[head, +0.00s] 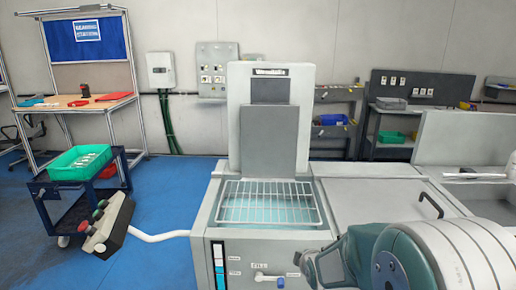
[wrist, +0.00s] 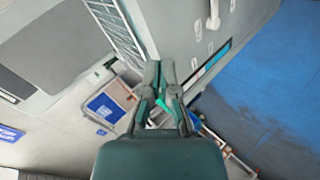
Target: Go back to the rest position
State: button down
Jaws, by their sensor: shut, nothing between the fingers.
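My arm is folded low at the right of the head view. The end of my gripper (head: 308,268) shows there beside the front of the grey machine (head: 205,235). In the wrist view my gripper (wrist: 160,68) points up the picture, with its fingertips together and nothing between them. The machine's front panel, with a blue and white label strip, lies just beyond the fingertips in the wrist view. I cannot tell the exact gap to it.
A wire rack (head: 270,203) sits on the machine top. A control box (head: 108,225) sticks out left on a white arm. A cart with a green bin (head: 80,163) stands at left, before a workbench (head: 85,108). Blue floor (head: 165,185) is free between them.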

jog(key=s+d+r+m+g, duration=0.1)
jog(key=s+r+m, duration=0.3)
jog(key=s, duration=0.5)
jog(key=s+d+r+m+g, duration=0.1)
jog(key=s+r+m, duration=0.4)
jog(key=s, duration=0.5)
jog(key=s+d+r+m+g, duration=0.1)
jog(key=s+r+m+g, duration=0.1)
jog(key=s+r+m, duration=0.3)
jog(key=s+m, duration=0.1)
jog(key=s, duration=0.3)
jog(key=shift+s+r+g+h, duration=0.2)
jog(key=shift+s+g+h, duration=0.2)
jog(key=shift+s+a+r, duration=0.15)
jog(key=shift+s+a, duration=0.2)
jog(key=shift+d, duration=0.1)
